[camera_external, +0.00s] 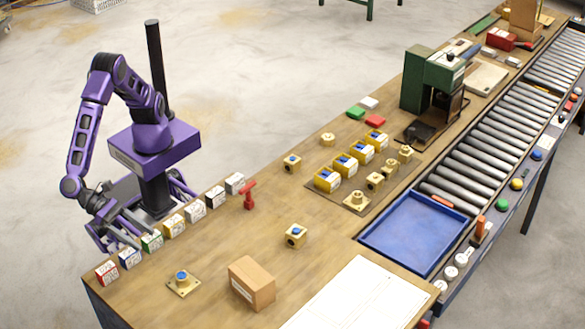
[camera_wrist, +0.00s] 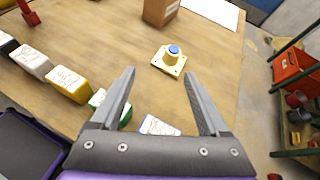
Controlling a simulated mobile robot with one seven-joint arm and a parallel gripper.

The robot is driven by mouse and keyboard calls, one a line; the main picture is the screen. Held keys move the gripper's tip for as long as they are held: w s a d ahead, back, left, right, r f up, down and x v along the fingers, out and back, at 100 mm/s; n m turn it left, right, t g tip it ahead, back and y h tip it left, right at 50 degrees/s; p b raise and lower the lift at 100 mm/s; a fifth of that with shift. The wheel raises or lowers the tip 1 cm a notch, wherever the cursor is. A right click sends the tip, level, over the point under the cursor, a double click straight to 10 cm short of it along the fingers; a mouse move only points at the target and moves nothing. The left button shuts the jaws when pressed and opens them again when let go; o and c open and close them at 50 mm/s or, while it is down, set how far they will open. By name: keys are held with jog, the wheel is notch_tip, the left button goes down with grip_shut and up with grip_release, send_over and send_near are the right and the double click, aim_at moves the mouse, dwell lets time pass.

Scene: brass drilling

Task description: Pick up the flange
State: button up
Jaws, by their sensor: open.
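A brass flange (camera_external: 183,283) with a square base and a blue-topped round boss lies on the near left of the wooden table. In the wrist view the flange (camera_wrist: 168,62) sits just beyond and roughly between my fingertips, nothing touching it. My gripper (camera_wrist: 159,76) is open and empty, its two grey fingers spread. In the outside view my gripper (camera_external: 130,236) is at the table's left edge, near the row of small boxes, left of and behind the flange. A second similar flange (camera_external: 357,200) without a blue top stands farther back.
Several small labelled boxes (camera_external: 152,241) line the left table edge, some under my fingers. A cardboard box (camera_external: 252,283) stands right of the flange. A brass block (camera_external: 296,236), white sheet (camera_external: 357,298) and blue tray (camera_external: 414,232) lie farther right. Bare table surrounds the flange.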

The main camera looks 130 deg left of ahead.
aim_at(178, 274)
jog(key=s+d+m, duration=0.1)
jog(key=s+d+f+m+t, duration=0.1)
jog(key=shift+s+d+h, duration=0.15)
jog(key=shift+d+h, duration=0.15)
jog(key=shift+h, duration=0.1)
jog(key=b+x, duration=0.1)
jog(key=x, duration=1.6)
jog(key=shift+r, duration=0.1)
grip_shut()
dwell(0.5)
jog(key=shift+r, duration=0.15)
